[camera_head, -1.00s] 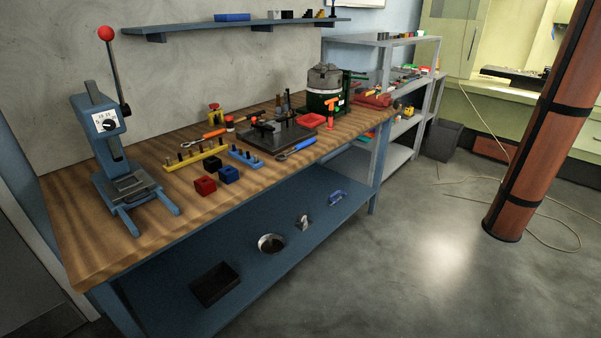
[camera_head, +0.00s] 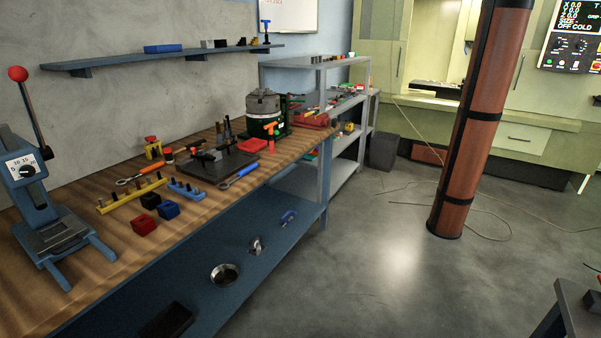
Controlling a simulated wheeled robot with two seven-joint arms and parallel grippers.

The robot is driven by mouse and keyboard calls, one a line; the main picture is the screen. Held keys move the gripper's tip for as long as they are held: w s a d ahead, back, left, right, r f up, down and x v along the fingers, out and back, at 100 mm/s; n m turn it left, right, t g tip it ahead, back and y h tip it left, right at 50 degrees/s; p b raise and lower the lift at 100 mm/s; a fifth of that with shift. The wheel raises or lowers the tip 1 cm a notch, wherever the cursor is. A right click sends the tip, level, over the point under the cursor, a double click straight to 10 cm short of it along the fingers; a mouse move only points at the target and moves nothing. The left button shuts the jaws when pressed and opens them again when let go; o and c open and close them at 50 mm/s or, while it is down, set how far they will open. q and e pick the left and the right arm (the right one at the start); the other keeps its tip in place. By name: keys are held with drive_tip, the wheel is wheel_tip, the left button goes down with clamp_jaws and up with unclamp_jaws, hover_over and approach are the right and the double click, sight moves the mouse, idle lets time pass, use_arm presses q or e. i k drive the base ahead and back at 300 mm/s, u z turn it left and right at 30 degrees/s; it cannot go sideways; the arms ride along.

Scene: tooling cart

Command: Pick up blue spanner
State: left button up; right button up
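The blue spanner (camera_head: 238,177) lies flat on the wooden bench top (camera_head: 75,250) near its front edge. It is just in front of the dark plate (camera_head: 224,164). Its blue handle points to the back right and its metal jaw end to the front left. An orange-handled spanner (camera_head: 140,176) lies further left, behind the yellow holder. Neither of my grippers shows in the head view, so their state is hidden.
A blue press (camera_head: 40,205) stands at the bench's left end. Red, blue and black blocks and a yellow holder (camera_head: 130,193) lie left of the spanner. A red-brown column (camera_head: 468,130) stands at right. Open grey floor (camera_head: 350,260) lies in front.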

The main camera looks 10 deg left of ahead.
sight(249, 168)
drive_tip(key=z, duration=0.1)
drive_tip(key=i, duration=2.4)
drive_tip(key=u, duration=1.15)
